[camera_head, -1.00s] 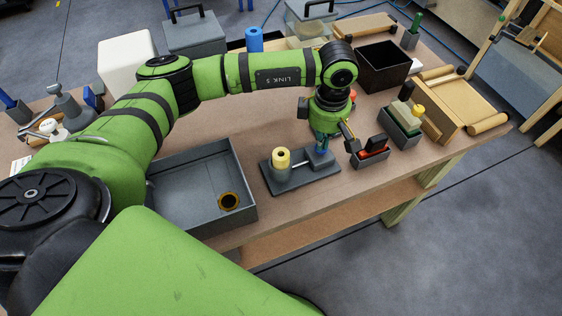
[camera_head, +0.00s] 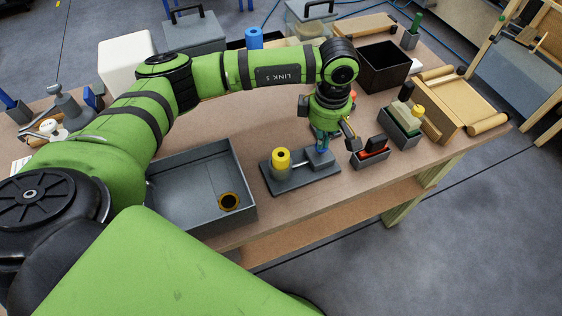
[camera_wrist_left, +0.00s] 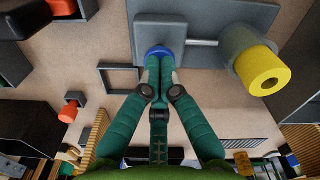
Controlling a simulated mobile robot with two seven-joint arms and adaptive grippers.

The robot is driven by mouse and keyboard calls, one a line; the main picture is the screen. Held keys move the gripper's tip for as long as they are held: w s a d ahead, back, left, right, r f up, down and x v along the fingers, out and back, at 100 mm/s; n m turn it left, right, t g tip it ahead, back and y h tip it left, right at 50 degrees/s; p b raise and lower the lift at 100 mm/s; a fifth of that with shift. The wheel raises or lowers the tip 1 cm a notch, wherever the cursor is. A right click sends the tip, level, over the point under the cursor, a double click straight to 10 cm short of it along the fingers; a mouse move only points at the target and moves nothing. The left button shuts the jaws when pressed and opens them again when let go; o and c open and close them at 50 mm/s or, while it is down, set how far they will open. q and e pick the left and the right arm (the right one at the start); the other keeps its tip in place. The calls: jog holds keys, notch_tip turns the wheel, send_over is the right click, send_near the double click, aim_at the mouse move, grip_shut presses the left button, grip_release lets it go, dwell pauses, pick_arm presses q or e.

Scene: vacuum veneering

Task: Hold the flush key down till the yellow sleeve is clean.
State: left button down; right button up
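The yellow sleeve (camera_head: 281,157) stands on a grey post of the dark grey flushing fixture (camera_head: 300,182). It is evenly bright yellow on the sides I see, with a dark hole in its top. It also shows in the left wrist view (camera_wrist_left: 270,75). The blue flush key (camera_wrist_left: 159,50) is on the fixture's block, joined to the sleeve's post by a thin pale rod. My left gripper (camera_wrist_left: 160,62) has its fingers together, tips at the key and seemingly touching it, partly covering it. How deep the key sits is hidden. My right gripper is not in view.
A grey open tray (camera_head: 190,185) with a brass-ringed hole lies left of the fixture. A small bin with red and black items (camera_head: 371,154) and a green-lined holder (camera_head: 402,127) stand to the right. The bench's front edge is close below the fixture.

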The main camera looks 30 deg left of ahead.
pick_arm(q)
notch_tip(320, 180, up, 8)
jog(key=p, duration=0.3)
dwell(0.3)
jog(key=shift+f, duration=0.1)
dwell(0.6)
